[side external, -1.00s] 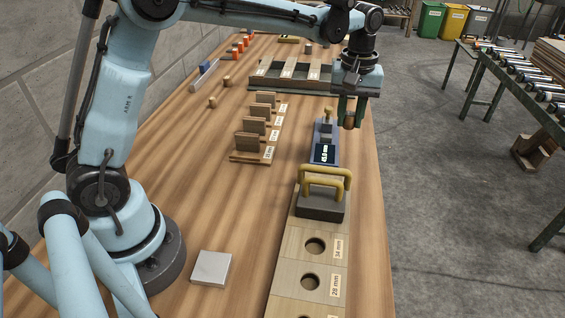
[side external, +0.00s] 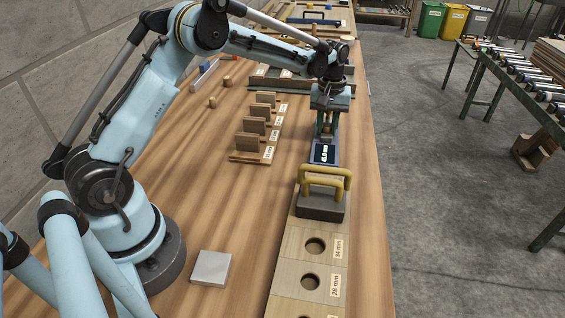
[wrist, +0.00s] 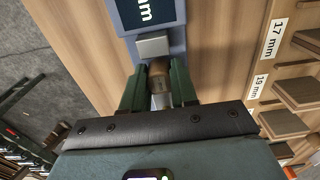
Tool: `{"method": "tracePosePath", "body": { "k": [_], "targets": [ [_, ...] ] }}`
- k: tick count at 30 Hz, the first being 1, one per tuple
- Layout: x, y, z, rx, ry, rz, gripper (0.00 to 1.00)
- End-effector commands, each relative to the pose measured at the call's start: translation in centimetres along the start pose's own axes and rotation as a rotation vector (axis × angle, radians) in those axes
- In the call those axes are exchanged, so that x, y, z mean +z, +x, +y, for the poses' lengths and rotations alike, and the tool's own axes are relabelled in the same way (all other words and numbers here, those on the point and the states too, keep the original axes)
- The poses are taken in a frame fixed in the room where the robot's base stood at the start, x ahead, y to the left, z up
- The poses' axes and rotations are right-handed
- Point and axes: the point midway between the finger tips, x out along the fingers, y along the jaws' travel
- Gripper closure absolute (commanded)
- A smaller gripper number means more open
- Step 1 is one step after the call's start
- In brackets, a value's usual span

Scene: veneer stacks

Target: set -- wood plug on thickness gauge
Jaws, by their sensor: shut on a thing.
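The wood plug (wrist: 158,72) is a small brown cylinder held between the two green fingers of my gripper (wrist: 158,92) in the wrist view. In the side view my gripper (side external: 326,132) is low over the far part of the thickness gauge (side external: 313,158), pointing down. The gauge is blue with a lit display; the side view shows its digits, and the wrist view shows "mm" on the gauge (wrist: 178,40). Its grey metal block (wrist: 152,46) is right beside the plug. The fingers hide the plug's lower end, and I cannot tell whether it touches the gauge.
A dark block with yellow handles (side external: 320,206) stands just in front of the gauge, on a board with labelled holes (side external: 297,240). Upright wood pieces in labelled holders (side external: 250,146) stand to the left. A grey plate (side external: 211,268) lies near my base. Table is clear between.

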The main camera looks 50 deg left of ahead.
Motion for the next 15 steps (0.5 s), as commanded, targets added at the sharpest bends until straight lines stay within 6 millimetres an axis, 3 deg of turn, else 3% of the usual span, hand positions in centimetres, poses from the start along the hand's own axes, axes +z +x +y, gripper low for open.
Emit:
{"method": "tracePosePath", "body": {
  "k": [14, 15],
  "targets": [
    [0.04, 1.07, 0.02, 0.0, 0.0, 0.0, 1.0],
    [0.04, 1.12, 0.01, 0.0, 0.0, 0.0, 0.71]
  ]
}}
